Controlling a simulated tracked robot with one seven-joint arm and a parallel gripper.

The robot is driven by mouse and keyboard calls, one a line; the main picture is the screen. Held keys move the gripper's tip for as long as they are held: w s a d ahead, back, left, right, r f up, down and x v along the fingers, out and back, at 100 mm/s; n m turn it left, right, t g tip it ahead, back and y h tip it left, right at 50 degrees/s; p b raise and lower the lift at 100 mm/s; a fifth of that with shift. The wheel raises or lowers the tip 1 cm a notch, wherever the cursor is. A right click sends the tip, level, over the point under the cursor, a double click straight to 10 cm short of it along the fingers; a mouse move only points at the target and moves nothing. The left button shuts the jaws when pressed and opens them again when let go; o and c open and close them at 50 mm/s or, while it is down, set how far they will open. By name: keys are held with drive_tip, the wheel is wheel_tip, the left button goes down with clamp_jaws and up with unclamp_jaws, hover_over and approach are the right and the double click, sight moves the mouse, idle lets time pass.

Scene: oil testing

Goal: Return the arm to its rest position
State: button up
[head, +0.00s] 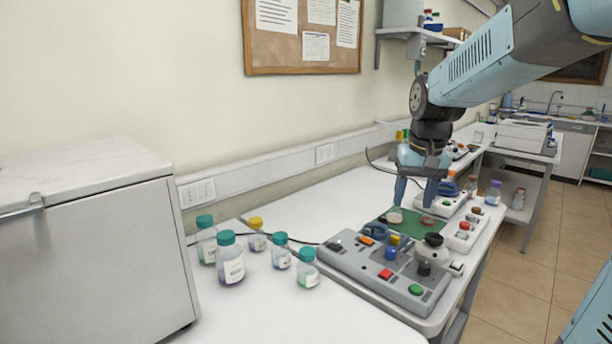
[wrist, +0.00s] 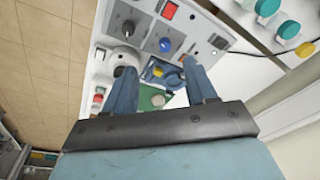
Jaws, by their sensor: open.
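My gripper (head: 413,190) hangs from my blue arm over the bench, above the green mat (head: 412,222) and behind the grey control panel (head: 378,266). In the wrist view my gripper (wrist: 162,88) shows its two blue fingers spread apart with nothing held between them. The panel fills the upper middle of that view, and part of the green mat (wrist: 151,98) shows between the fingers. A small pale dish (head: 394,217) and a reddish dish (head: 428,220) lie on the mat, close below the fingertips.
Several lidded bottles, including a teal-capped one (head: 230,262), stand on the white bench left of the panel. A grey cabinet (head: 105,262) stands at far left. White devices (head: 466,230) line the bench's right edge. A wall shelf (head: 410,33) is at upper right. The tiled floor (head: 520,285) is clear.

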drive_tip(key=s+r+n+t, duration=0.1)
drive_tip(key=s+t, duration=0.2)
drive_tip(key=s, duration=1.4)
drive_tip(key=shift+s+t, duration=0.15)
drive_tip(key=shift+t, duration=0.25)
drive_tip(key=shift+c, duration=0.2)
idle(0.6)
